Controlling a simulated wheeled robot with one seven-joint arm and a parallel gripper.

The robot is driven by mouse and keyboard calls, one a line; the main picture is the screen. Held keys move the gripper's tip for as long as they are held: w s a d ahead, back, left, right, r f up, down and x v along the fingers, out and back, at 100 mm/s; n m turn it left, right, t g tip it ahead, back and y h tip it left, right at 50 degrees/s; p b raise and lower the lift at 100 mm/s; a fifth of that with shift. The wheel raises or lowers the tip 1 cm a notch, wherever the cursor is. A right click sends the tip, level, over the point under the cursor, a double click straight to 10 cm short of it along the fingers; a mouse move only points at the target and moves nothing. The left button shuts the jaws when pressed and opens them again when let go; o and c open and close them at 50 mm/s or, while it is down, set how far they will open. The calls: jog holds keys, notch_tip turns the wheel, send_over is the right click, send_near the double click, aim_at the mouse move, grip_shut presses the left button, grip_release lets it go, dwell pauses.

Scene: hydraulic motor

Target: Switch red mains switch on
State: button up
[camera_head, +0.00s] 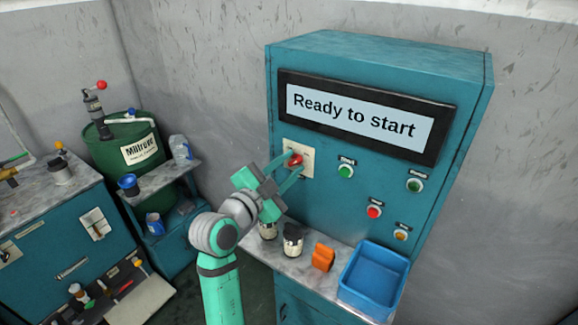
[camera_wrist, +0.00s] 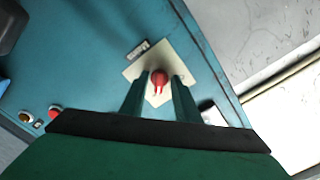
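The red mains switch (camera_head: 296,159) is a red knob on a cream plate (camera_head: 305,151) at the left of the teal cabinet front (camera_head: 328,207). My gripper (camera_head: 293,165) is at the plate, with one finger on each side of the knob. In the wrist view the red knob (camera_wrist: 159,77) shows between the two fingertips of my gripper (camera_wrist: 160,82), with narrow gaps on both sides. The fingers are apart and do not appear closed on it. Whether they touch the plate is unclear. The display (camera_head: 355,115) reads "Ready to start".
A green button (camera_head: 345,171), another green button (camera_head: 414,186), a red button (camera_head: 373,212) and an orange button (camera_head: 400,235) are to the right. Below, a shelf holds jars (camera_head: 292,240), an orange object (camera_head: 322,257) and a blue bin (camera_head: 374,270).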

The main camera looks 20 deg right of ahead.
jog(key=v, duration=1.1)
dwell(0.3)
